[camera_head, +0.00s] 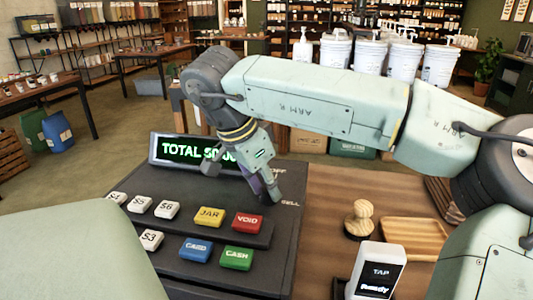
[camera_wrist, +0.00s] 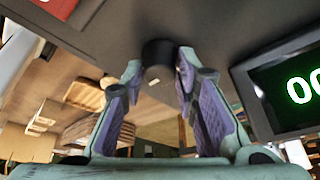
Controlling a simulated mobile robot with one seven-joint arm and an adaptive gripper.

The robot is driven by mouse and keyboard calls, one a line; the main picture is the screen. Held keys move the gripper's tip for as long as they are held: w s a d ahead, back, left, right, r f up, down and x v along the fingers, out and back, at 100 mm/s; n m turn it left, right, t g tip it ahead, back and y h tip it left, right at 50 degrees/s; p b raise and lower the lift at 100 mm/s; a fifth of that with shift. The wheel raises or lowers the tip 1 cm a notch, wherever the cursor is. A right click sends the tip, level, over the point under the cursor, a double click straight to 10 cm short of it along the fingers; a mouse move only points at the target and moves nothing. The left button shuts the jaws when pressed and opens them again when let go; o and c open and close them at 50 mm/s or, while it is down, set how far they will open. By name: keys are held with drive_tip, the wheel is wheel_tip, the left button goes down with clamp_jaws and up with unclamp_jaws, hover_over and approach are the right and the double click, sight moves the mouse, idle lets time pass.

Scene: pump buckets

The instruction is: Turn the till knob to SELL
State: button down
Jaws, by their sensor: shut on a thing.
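The till (camera_head: 203,234) is a dark console with a green-lit display (camera_head: 190,150) reading "TOTAL", its digits partly covered by my gripper. The word SELL (camera_head: 290,203) is printed on its right side, and a partly covered label ending in "FF" (camera_head: 279,171) is farther back. My gripper (camera_head: 264,192) points down at the till beside these labels. In the wrist view, the till knob (camera_wrist: 158,52) is a dark round stub between my fingertips (camera_wrist: 160,65), which are shut on it. My fingers hide the knob in the head view, and I cannot tell which label it points to.
Coloured and white keys, including CASH (camera_head: 236,258) and VOID (camera_head: 247,222), lie left of my gripper. On the wooden counter to the right are a wooden stamp (camera_head: 359,219), a white card reader (camera_head: 376,272) and a wooden tray (camera_head: 414,232). Pump buckets (camera_head: 370,58) stand behind.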

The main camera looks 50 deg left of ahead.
sight(210, 209)
drive_tip(key=shift+m, duration=0.4)
drive_tip(key=c, duration=1.3)
unclamp_jaws()
drive_tip(key=v, duration=0.3)
drive_tip(key=s, duration=0.4)
drive_tip(key=s+a, duration=0.1)
drive_tip(key=s, duration=0.6)
drive_tip(key=shift+s+a, duration=0.15)
drive_tip(key=shift+s, duration=0.3)
